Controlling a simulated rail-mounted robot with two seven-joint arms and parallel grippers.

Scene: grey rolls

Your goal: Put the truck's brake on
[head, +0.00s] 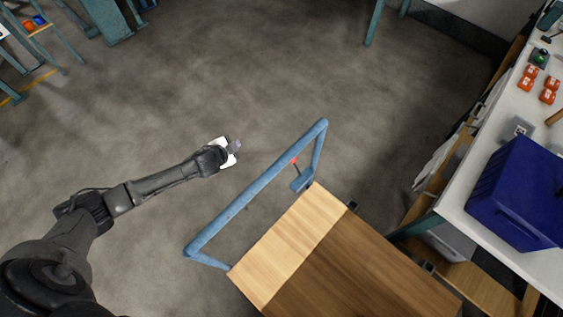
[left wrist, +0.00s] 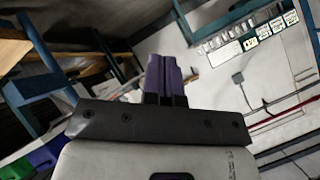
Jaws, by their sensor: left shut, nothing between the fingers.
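The truck (head: 345,255) has a wooden deck and a blue tubular push handle (head: 262,180), and stands at the lower middle of the head view. The truck is not clearly visible in that view. My right gripper is not in view.
A white workbench on the right holds a blue crate (head: 520,195) and several orange items (head: 540,83). The truck's right corner is close to the bench. Grey floor (head: 150,120) is open to the left of and beyond the handle.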

